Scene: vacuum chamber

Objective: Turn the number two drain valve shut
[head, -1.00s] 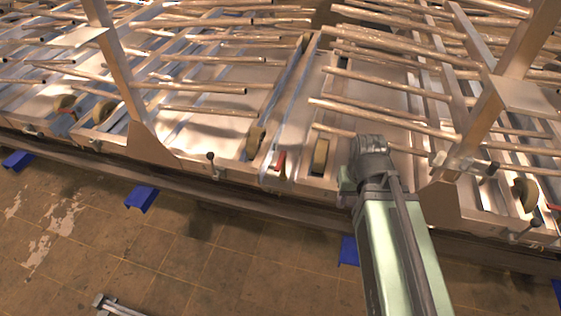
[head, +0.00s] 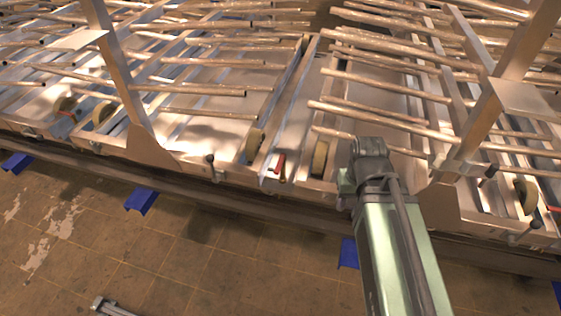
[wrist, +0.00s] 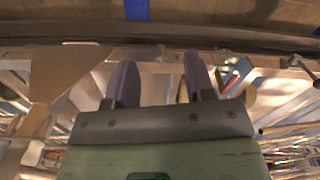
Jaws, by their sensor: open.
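A small red handle (head: 280,163) sits in the frame's front channel, left of my arm in the head view. A red handle also shows right of my fingers in the wrist view (wrist: 229,82), beside a round wheel-like part. Another red handle (head: 553,209) is at the far right edge, and one (head: 66,113) at the left. No numbers are legible, so I cannot tell which is number two. My gripper (wrist: 160,57) is open, its two dark fingers apart with nothing between them. In the head view it is hidden behind my arm.
Black-knobbed levers stand on the front rail at left (head: 210,160) and right (head: 533,226). Metal tubes (head: 385,122) overhang the channels. Upright posts (head: 115,75) rise left and right. Blue brackets (head: 141,200) sit below the rail. The tiled floor in front is mostly open.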

